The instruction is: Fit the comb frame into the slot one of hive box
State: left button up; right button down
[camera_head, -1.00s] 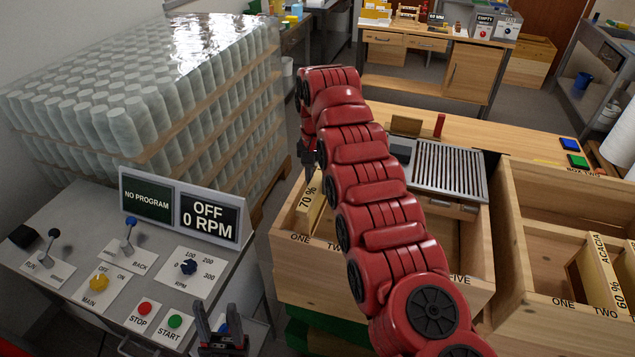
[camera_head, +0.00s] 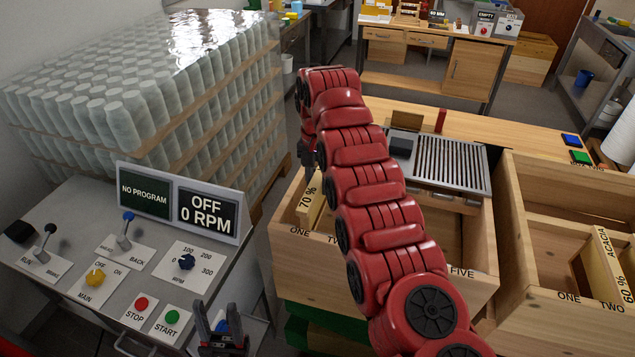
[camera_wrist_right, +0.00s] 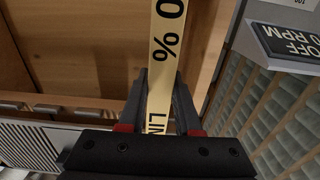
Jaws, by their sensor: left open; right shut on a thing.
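The comb frame (camera_head: 311,207) is a pale wooden bar marked "70 %". It stands at the left end of the near hive box (camera_head: 385,270), inside the left wall, above the label "ONE". My right gripper (camera_head: 310,172) is over its far end, partly hidden by my right arm. In the right wrist view the right gripper (camera_wrist_right: 160,105) is shut on the top bar of the comb frame (camera_wrist_right: 167,45), one finger on each side. The frame's lower part and its seating depth are hidden. My left gripper (camera_head: 222,325) is open and empty at the bottom, by the control panel.
A control panel (camera_head: 180,215) stands at left, with a pallet of jars (camera_head: 150,95) behind it. A slatted metal tray (camera_head: 450,165) lies at the far side of the hive box. My right arm hides the box's middle.

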jog(key=shift+f+b, duration=2.2)
jog(key=shift+f, duration=0.75)
jog(key=c, duration=0.5)
grip_release()
jog(key=shift+r, duration=0.1)
jog(key=shift+r, duration=0.75)
notch_tip(320, 180, up, 16)
jog(key=p, duration=1.5)
jog(key=shift+f, duration=0.15)
